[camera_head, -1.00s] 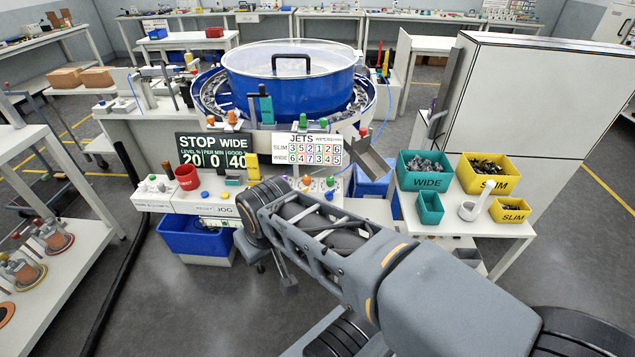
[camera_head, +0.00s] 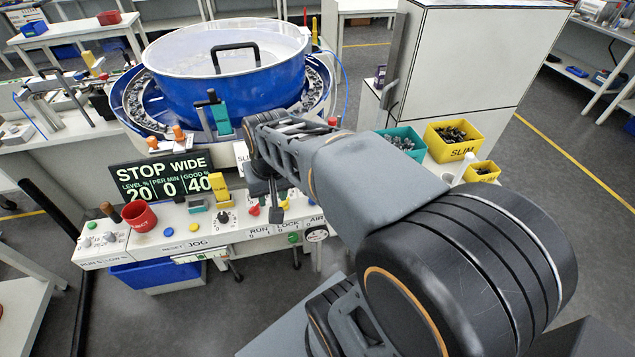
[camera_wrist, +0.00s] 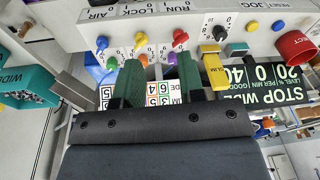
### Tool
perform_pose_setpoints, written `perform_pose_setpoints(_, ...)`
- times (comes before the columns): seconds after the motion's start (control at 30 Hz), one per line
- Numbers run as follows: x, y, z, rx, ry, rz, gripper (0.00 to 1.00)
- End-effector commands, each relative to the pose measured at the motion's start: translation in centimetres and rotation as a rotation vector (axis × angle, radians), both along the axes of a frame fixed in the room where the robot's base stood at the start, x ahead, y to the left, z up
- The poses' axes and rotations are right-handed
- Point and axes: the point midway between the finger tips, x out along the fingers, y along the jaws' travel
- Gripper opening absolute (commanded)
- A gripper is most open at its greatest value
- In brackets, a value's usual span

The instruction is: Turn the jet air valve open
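The white control panel (camera_head: 170,237) runs below the blue bowl feeder and also shows upside down in the wrist view (camera_wrist: 195,15). It bears the labels RUN, LOCK and AIR. I cannot tell which control is the jet air valve. The JETS board (camera_wrist: 160,92) shows between the fingers. My arm hides part of the panel in the head view.
The blue bowl (camera_head: 225,65) stands behind the panel. The STOP WIDE display (camera_head: 160,177), a red cup (camera_head: 139,216) and a yellow SLIM block (camera_wrist: 213,66) are close by. Yellow SLIM bins (camera_head: 453,140) and a teal bin (camera_head: 405,140) stand at right.

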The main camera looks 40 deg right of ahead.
Motion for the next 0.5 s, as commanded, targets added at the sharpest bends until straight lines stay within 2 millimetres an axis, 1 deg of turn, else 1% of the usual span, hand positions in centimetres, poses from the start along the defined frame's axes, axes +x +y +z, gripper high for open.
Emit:
perform_pose_setpoints(0.03,1.3,-1.9,1.2,0.028,0.055,-0.100,0.36)
perform_pose_setpoints(0.17,3.8,-6.5,1.8,0.110,0.176,-0.341,0.36)
perform_pose_setpoints(0.2,4.4,-8.1,1.8,0.135,0.210,-0.413,0.36)
perform_pose_setpoints(0.27,5.0,-10.3,1.5,0.171,0.259,-0.513,0.36)
perform_pose_setpoints(0.3,5.3,-11.8,1.3,0.195,0.287,-0.575,0.36)
perform_pose_setpoints(0.4,5.7,-14.9,0.7,0.247,0.351,-0.705,0.36)
perform_pose_setpoints(0.5,5.7,-17.3,0.0,0.289,0.397,-0.802,0.36)
